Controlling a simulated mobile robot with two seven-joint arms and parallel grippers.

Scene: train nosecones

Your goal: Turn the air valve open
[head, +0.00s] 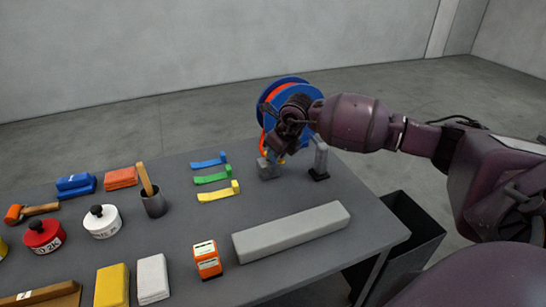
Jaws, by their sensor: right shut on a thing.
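The air valve appears to be the small grey block (268,169) at the far edge of the table, in front of the hose reel. A small yellow part, which looks like its handle (282,161), shows just beside the block under my right gripper. My right gripper (276,151) reaches in from the right and points down at the valve. It is shut on what looks like the valve handle; its fingers and wrist hide most of the handle, so its angle cannot be told. My left gripper is not in view.
A blue reel (284,88) with red hose stands behind my right wrist. A grey post (321,160) on a black foot stands right of the valve. Blue, green and yellow clips (218,193), a long grey block (291,231) and a cup (154,203) lie nearer. A black bin (418,233) stands right of the table.

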